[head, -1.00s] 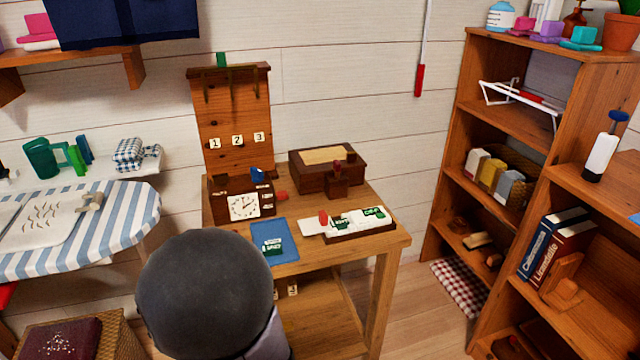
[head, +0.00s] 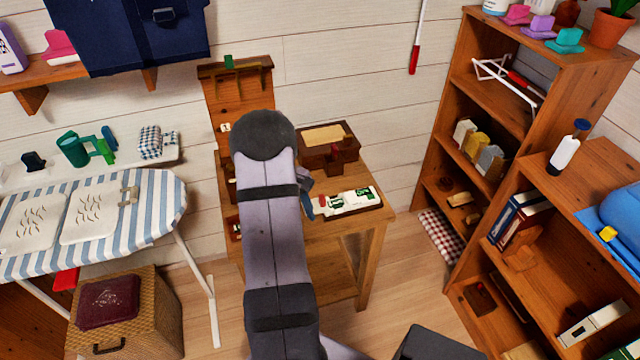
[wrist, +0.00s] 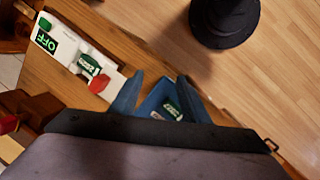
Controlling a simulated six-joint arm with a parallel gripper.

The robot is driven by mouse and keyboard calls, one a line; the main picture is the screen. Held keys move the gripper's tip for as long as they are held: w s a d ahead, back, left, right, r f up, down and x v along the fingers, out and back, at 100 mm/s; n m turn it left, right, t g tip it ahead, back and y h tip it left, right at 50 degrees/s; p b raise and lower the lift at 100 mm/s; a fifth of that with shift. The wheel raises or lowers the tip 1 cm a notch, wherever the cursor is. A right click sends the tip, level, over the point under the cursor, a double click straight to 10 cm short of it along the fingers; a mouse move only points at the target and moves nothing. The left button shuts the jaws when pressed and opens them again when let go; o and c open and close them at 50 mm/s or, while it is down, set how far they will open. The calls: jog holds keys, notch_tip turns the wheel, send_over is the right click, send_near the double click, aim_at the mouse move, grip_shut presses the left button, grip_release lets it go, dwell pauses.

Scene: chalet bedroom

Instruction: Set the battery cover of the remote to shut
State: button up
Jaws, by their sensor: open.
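The remote (head: 338,205), a white body with green labels, lies on the wooden table (head: 350,229). In the wrist view the remote (wrist: 72,50) is at upper left, with a green "OFF" panel at its far end. A green-and-white battery shows in its bay. A red tab (wrist: 98,84) stands at the near end, beside a white flat piece, apparently the battery cover (wrist: 112,86), away from the bay. My gripper (wrist: 160,77) is open and empty, its blue fingers beside the cover end of the remote. In the head view my arm hides part of the table.
A blue mat (wrist: 150,105) with a loose green battery (wrist: 171,109) lies behind my fingers in the wrist view. A wooden box (head: 330,157) stands behind the remote. A shelf unit (head: 455,120) is at right, an ironing board (head: 150,205) at left.

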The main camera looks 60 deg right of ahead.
aim_at(321, 197)
jog(key=w+d+r+n+h, duration=0.1)
jog(key=d+r+n+h, duration=0.1)
jog(key=d+r+n, duration=0.5)
jog(key=d+n, duration=0.1)
jog(key=n, duration=0.4)
jog(key=shift+w+g, duration=0.15)
jog(key=shift+g, duration=0.25)
jog(key=shift+p+x, duration=0.8)
jog(key=shift+x, duration=2.9)
jog(key=shift+c, duration=0.3)
